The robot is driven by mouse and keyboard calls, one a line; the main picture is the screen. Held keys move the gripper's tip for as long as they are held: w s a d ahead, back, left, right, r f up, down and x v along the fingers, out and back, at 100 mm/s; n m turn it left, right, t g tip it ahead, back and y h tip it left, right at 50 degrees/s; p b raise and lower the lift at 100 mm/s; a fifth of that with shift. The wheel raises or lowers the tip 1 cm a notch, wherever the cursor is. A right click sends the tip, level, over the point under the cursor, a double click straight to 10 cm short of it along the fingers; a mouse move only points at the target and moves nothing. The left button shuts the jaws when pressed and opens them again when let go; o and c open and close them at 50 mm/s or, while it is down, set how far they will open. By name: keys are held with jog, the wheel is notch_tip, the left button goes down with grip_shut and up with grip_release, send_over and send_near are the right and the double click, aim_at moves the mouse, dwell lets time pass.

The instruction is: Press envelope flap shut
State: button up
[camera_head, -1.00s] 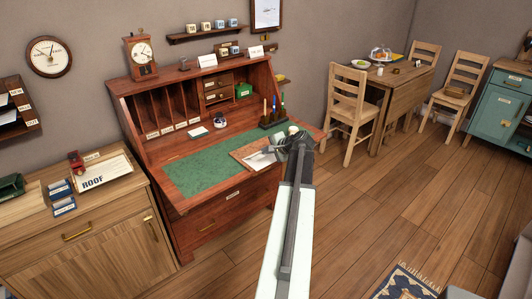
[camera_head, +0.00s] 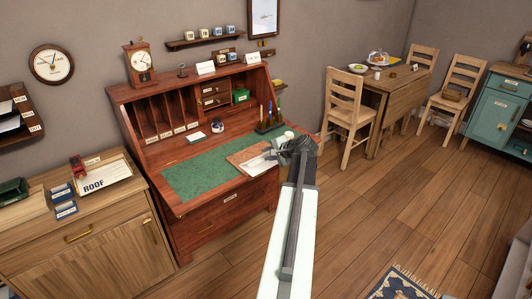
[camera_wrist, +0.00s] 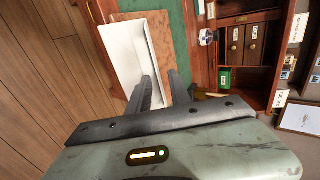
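The envelope (camera_head: 258,165) is a white rectangle lying on a brown board (camera_head: 243,158) at the right front of the desk. In the wrist view the white envelope (camera_wrist: 124,58) shows a raised-looking edge and a narrower pale strip (camera_wrist: 147,45) along it; I cannot tell how far the flap stands open. My gripper (camera_head: 286,150) is at the envelope's right end in the head view. In the wrist view my gripper's two dark fingers (camera_wrist: 160,82) are apart with nothing visible between them, over or beside the envelope's near end. Contact cannot be told.
The desk has a green mat (camera_head: 205,178), a pen stand (camera_head: 268,127) just behind my gripper, and pigeonholes (camera_head: 165,112) at the back. A chair (camera_head: 348,105) stands to the right. The wooden floor (camera_head: 400,205) right of the desk is clear.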

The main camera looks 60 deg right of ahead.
jog(key=shift+s+r, duration=0.3)
jog(key=shift+s, duration=0.3)
jog(key=shift+s+r, duration=0.25)
jog(key=shift+s, duration=0.3)
jog(key=shift+c, duration=1.4)
jog(key=shift+w+n, duration=0.15)
jog(key=shift+n, duration=0.15)
grip_shut()
jog(key=shift+s+a+r+n+t+h+b, duration=0.1)
jog(key=shift+s+r+n+t+h+b, duration=0.45)
jog(key=shift+n, duration=2.35)
jog(key=shift+d+r+n+t+y+b, duration=0.2)
jog(key=shift+n+t+b, duration=0.6)
jog(key=shift+n, duration=2.1)
jog(key=shift+s+a+r+n+t+h+b, duration=0.35)
jog(key=shift+n+b, duration=0.55)
jog(key=shift+n, duration=2)
